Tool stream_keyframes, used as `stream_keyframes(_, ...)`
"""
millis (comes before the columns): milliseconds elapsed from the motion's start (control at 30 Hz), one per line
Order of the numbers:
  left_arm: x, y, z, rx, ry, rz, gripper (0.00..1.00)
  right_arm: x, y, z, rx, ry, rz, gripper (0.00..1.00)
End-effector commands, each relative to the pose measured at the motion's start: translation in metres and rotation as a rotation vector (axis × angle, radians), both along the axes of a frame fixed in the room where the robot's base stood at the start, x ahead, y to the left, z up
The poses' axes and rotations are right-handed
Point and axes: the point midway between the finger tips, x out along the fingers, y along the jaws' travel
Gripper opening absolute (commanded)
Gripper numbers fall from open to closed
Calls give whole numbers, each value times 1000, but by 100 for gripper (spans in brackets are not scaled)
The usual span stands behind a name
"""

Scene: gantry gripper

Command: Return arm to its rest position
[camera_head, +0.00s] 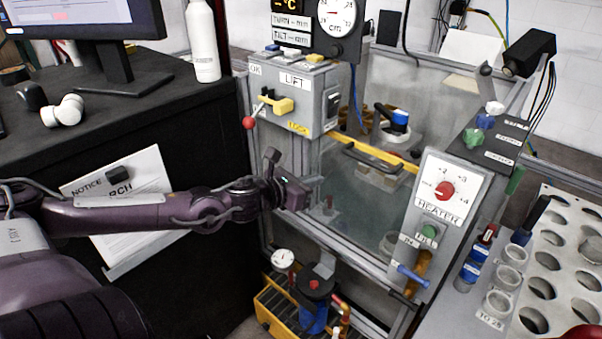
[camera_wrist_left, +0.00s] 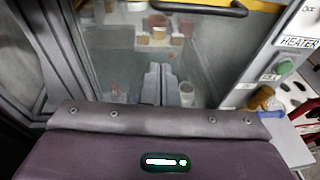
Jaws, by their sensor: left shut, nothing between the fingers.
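My left arm (camera_head: 150,212) is purple and reaches in from the left in the head view. It ends in my left gripper (camera_head: 312,184), which is in front of the glass pane of the machine cabinet (camera_head: 345,215). In the left wrist view the two fingers (camera_wrist_left: 168,84) are side by side, shut and empty, with the glass behind them. I cannot tell whether the fingertips touch the glass. My right gripper is not in view.
A lift box with a red-knobbed lever (camera_head: 249,123) stands above my left gripper. A heater panel (camera_head: 447,190) is to its right. A black desk (camera_head: 120,90) carries a monitor and a white bottle (camera_head: 203,45). A rack with holes (camera_head: 560,265) is at far right.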

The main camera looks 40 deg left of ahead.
Motion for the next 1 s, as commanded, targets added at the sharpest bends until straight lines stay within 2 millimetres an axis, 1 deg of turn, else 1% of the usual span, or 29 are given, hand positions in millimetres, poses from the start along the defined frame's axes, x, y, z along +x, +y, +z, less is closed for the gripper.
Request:
stream_keyframes(33,-5,1,7,-2,5,2,0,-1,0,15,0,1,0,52)
stream_keyframes(200,-20,4,9,-5,4,3,0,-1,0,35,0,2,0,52)
stream_keyframes(300,-27,6,9,-2,4,4,0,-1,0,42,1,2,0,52)
stream_keyframes(433,-32,7,9,0,1,3,0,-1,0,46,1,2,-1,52)
stream_keyframes(667,-33,8,8,1,0,4,0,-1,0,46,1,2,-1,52)
stream_keyframes(733,-33,15,4,-15,7,25,0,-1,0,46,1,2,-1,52)
stream_keyframes(767,-33,21,0,-30,13,42,0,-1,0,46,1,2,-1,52)
stream_keyframes(867,-36,56,-22,-123,49,152,0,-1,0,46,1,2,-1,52)
stream_keyframes(900,-40,76,-37,-183,69,216,0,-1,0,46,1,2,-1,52)
stream_keyframes(967,-50,108,-64,-289,103,329,0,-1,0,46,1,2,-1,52)
stream_keyframes(1000,-59,129,-86,-368,126,410,0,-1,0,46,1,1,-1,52)
